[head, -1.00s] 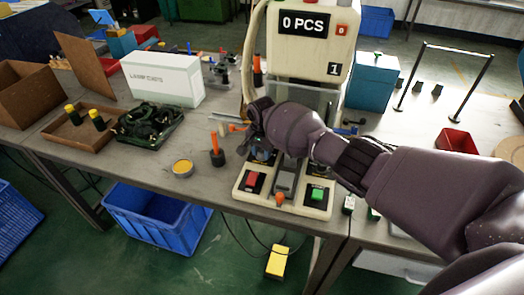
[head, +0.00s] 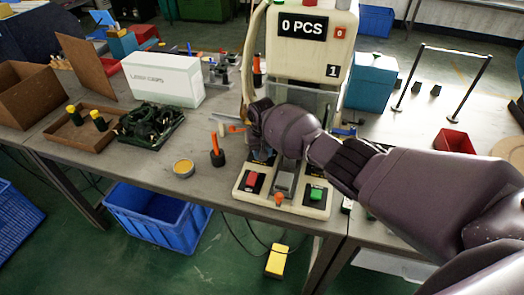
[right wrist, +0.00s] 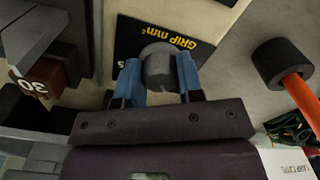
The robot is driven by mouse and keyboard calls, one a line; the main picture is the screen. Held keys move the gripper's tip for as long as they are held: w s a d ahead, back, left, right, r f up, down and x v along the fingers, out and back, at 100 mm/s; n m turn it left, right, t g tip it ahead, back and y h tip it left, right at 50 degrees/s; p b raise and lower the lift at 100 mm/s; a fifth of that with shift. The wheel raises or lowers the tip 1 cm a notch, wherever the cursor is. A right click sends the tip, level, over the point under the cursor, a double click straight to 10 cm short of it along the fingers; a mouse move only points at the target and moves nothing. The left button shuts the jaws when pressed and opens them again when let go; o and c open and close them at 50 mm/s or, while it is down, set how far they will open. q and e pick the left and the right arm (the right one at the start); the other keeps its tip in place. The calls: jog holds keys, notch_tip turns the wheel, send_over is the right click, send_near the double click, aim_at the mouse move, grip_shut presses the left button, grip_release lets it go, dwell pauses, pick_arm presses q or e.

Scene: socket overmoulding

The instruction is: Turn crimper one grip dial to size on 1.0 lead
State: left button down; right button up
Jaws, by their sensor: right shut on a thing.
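Crimper one (head: 333,52) is the cream machine marked 1, with a 0 PCS display, standing on the table in the head view. In the right wrist view its grey round grip dial (right wrist: 158,66) sits on a black plate marked GRIP mm² (right wrist: 172,42). My right gripper (right wrist: 158,78) has its two blue fingers closed on opposite sides of the dial. The dial's pointer and most size marks are hidden. In the head view my right arm covers the dial and the fingers. My left gripper is in no view. I cannot make out a 1.0 lead.
A red button (head: 252,180) and green button (head: 317,194) are on the machine's base. A white box (head: 165,82) stands farther left.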

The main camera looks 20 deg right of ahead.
jog(key=n, duration=0.2)
jog(key=shift+n, duration=1.1)
jog(key=o, duration=0.9)
jog(key=shift+r, duration=0.1)
